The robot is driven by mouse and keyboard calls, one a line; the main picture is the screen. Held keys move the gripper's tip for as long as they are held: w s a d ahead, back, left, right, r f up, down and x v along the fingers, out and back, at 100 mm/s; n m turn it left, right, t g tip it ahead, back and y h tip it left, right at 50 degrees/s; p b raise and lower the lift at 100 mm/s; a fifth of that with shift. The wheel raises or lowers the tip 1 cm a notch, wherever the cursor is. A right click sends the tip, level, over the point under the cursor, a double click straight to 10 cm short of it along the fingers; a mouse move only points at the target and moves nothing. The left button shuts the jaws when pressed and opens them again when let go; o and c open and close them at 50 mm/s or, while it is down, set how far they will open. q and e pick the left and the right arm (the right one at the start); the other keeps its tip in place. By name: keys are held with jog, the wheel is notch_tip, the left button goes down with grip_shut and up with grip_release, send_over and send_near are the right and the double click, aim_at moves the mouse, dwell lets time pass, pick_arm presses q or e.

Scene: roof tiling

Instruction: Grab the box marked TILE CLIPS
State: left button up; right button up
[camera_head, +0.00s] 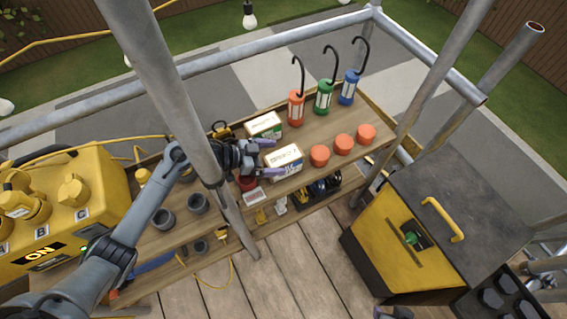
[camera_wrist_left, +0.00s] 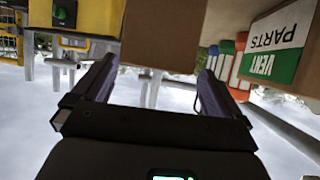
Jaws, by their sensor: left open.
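A cardboard box with a white and dark label (camera_head: 284,160) sits on the wooden shelf; its print is too small to read in the head view. My left gripper (camera_head: 270,157) is open just left of it, its two fingers pointing at the box. In the left wrist view a plain brown box face (camera_wrist_left: 162,35) lies ahead between the open fingers (camera_wrist_left: 152,90). A second box (camera_head: 264,125) stands behind; it reads VENT PARTS in the left wrist view (camera_wrist_left: 275,50). No TILE CLIPS lettering is legible. Only a small dark part, perhaps my right gripper (camera_head: 390,313), shows at the bottom edge.
Three orange-red round pieces (camera_head: 343,144) line the shelf to the right. A scaffold pole (camera_head: 178,90) crosses in front of my left arm. Dark cups (camera_head: 198,203) stand left.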

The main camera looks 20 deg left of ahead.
pick_arm(q)
jog(key=shift+x, duration=0.95)
grip_shut()
